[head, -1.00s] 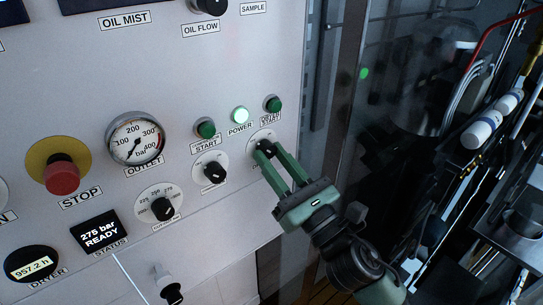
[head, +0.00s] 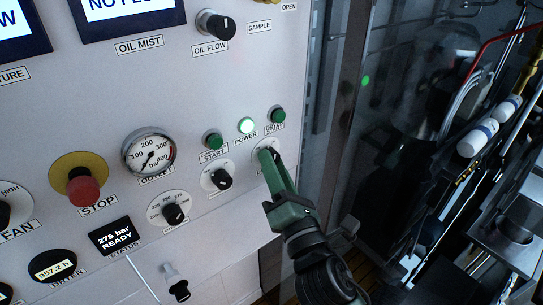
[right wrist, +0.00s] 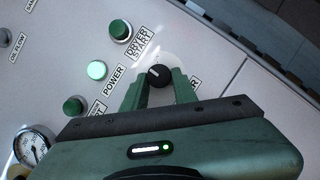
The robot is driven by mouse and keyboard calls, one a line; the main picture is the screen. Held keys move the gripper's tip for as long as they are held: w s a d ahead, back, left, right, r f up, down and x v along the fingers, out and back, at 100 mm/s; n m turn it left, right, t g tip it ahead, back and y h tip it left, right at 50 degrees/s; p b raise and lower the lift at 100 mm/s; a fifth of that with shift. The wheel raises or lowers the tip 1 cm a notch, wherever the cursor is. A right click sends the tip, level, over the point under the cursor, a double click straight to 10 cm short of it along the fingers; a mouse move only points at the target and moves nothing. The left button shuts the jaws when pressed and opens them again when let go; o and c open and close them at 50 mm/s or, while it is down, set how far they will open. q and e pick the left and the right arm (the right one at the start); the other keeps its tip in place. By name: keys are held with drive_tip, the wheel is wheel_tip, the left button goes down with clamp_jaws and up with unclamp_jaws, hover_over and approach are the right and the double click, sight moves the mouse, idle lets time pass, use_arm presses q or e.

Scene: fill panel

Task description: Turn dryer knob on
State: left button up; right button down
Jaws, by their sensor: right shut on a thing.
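The black dryer knob (right wrist: 158,74) with a white pointer line sits on a round white dial below the green dryer start button (right wrist: 120,31). My right gripper (right wrist: 160,79) is shut on this knob, with one green finger on each side of it. In the head view, the right gripper (head: 268,156) reaches the knob from the lower right, and its fingers hide most of the knob and part of its label. My left gripper is not in view.
The dryer start button (head: 278,115) and a lit power lamp (head: 246,126) are just above. Another black knob (head: 221,179) is close at the left. A red stop button (head: 83,186) and a pressure gauge (head: 149,153) are farther left. A dark glass panel (head: 410,110) is at the right.

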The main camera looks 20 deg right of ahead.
drive_tip(key=shift+r+m+g+h+p, duration=0.2)
drive_tip(key=shift+m+g+h, duration=0.2)
drive_tip(key=shift+m, duration=1.15)
drive_tip(key=shift+r+m+g+h+p, duration=0.25)
drive_tip(key=shift+m+g, duration=0.3)
drive_tip(key=shift+m, duration=0.95)
drive_tip(key=shift+r+m+g+h+p, duration=0.2)
drive_tip(key=shift+m+g+h, duration=0.2)
drive_tip(key=shift+m, duration=1.15)
drive_tip(key=c, duration=1.1)
unclamp_jaws()
drive_tip(key=shift+s, duration=0.1)
drive_tip(key=shift+s+d+f, duration=0.1)
drive_tip(key=shift+d, duration=0.15)
drive_tip(key=shift+a+f, duration=0.1)
drive_tip(key=shift+a, duration=0.15)
